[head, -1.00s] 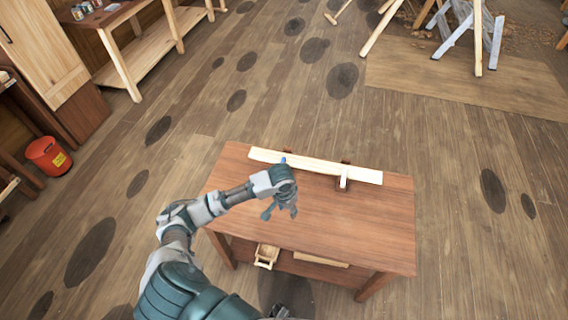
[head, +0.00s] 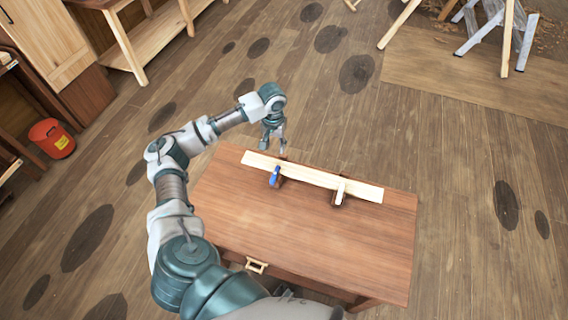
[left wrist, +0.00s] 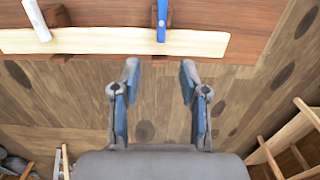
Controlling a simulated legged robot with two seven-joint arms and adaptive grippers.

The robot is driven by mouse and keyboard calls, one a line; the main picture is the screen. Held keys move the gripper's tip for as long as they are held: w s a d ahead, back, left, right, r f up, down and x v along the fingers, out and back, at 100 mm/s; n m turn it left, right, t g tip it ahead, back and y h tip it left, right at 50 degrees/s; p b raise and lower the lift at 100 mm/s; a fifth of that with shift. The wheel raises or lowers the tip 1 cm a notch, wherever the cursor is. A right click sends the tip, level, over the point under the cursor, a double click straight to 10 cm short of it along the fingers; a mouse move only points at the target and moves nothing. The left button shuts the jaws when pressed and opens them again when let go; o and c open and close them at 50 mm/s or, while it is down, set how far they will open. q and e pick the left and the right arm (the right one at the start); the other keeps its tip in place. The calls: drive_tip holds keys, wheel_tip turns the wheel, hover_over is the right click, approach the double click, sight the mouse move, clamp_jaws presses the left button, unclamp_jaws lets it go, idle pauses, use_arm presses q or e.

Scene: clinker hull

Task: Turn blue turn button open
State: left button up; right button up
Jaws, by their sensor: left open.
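The blue turn button (head: 274,176) sits at the near long edge of a pale plank (head: 314,178) on the wooden table (head: 290,230). A white turn button (head: 340,192) sits further right along the plank. My left gripper (head: 274,150) is open and empty, near the table's far edge, beyond the plank. In the left wrist view the fingers (left wrist: 160,72) are apart, lined up with the blue button and not touching it.
A small drawer or box handle (head: 257,265) shows at the table's near side. An orange bucket (head: 52,138) stands on the floor at the left. Workbenches are at the upper left and trestles at the upper right. Floor around the table is clear.

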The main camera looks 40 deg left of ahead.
use_arm(q)
wheel_tip(320, 180, down, 4)
drive_tip(key=a, duration=0.1)
drive_tip(key=b, duration=0.1)
approach(275, 173)
drive_tip(key=f, duration=0.5)
drive_tip(key=shift+w+d, duration=0.1)
drive_tip(key=shift+d, duration=0.2)
drive_tip(key=f, duration=0.3)
drive_tip(key=shift+a+f, duration=0.2)
drive_tip(key=shift+f, duration=0.05)
drive_tip(key=shift+a+f, duration=0.35)
drive_tip(key=shift+f, duration=0.1)
drive_tip(key=shift+d+r, duration=0.15)
drive_tip(key=shift+d, duration=0.2)
clamp_jaws()
use_arm(e)
drive_tip(key=shift+w+a+f, duration=0.1)
drive_tip(key=shift+w+f, duration=0.3)
drive_tip(key=shift+w, duration=0.05)
